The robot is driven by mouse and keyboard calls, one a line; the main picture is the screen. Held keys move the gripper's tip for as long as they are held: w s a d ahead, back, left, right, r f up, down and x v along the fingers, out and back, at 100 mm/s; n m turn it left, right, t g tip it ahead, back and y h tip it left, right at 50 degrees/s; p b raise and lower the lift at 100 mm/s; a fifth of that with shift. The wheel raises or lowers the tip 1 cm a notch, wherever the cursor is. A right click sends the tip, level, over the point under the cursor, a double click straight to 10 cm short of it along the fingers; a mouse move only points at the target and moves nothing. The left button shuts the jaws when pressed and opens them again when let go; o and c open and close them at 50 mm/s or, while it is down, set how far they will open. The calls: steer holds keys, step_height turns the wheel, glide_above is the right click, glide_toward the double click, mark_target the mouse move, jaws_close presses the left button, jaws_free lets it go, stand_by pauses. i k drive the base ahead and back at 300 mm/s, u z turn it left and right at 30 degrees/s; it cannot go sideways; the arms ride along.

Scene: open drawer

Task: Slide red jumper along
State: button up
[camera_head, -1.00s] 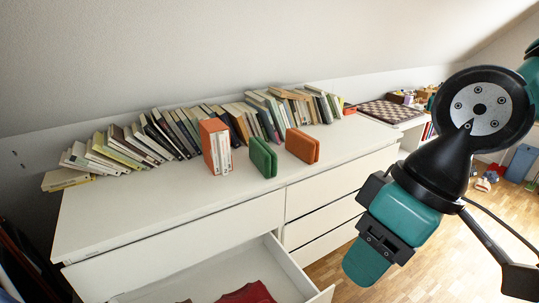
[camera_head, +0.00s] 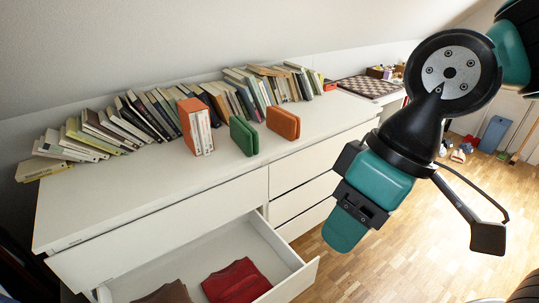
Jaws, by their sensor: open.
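The red jumper (camera_head: 237,281) lies folded in the open top drawer (camera_head: 283,252) of the white dresser, at the bottom of the picture. A folded brown garment (camera_head: 167,293) lies to its left, cut off by the picture's lower edge. My gripper (camera_head: 345,228) hangs at the right of the picture, outside the drawer and apart from the jumper. It points downward and I see nothing held in it. The fingers are seen from behind, so the gap between them is hard to see.
The dresser top (camera_head: 110,200) carries a row of leaning books (camera_head: 150,117), an orange-and-white book set (camera_head: 196,126), a green case (camera_head: 244,136) and an orange case (camera_head: 283,122). A chessboard (camera_head: 371,87) is further back. Wooden floor (camera_head: 420,230) lies open to the right.

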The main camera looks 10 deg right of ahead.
mark_target(241, 282)
steer(key=z, duration=0.45)
steer(key=k, duration=0.55)
steer(key=z, duration=0.45)
steer(key=i, duration=0.75)
steer(key=u, duration=1.15)
steer(key=i, duration=0.5)
steer(key=u, duration=0.5)
